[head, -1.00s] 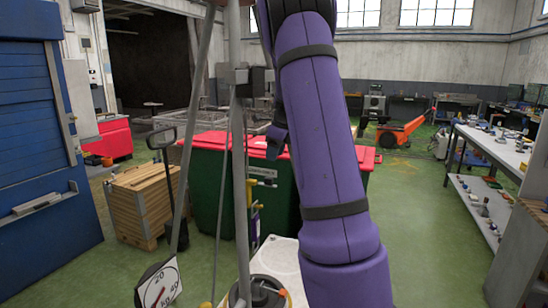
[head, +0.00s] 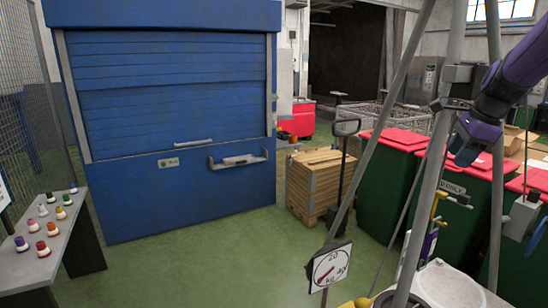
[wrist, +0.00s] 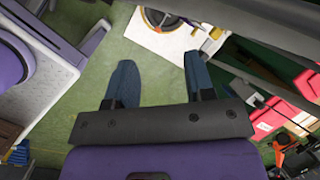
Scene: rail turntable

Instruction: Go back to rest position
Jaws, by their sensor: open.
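My gripper (head: 467,141) hangs at the end of my purple arm at the right of the head view, in front of the red-lidded bins. In the wrist view my gripper (wrist: 158,82) shows two blue-grey fingers spread well apart, with only green floor between them. It is open and empty. The fingertips touch nothing that I can see.
A grey tripod frame (head: 497,190) stands close by my arm, with a round dial (head: 328,268) lower left. Green bins (head: 387,183), a wooden crate stack (head: 312,184), a blue shutter cabinet (head: 180,205) and a side table (head: 72,240) surround clear green floor.

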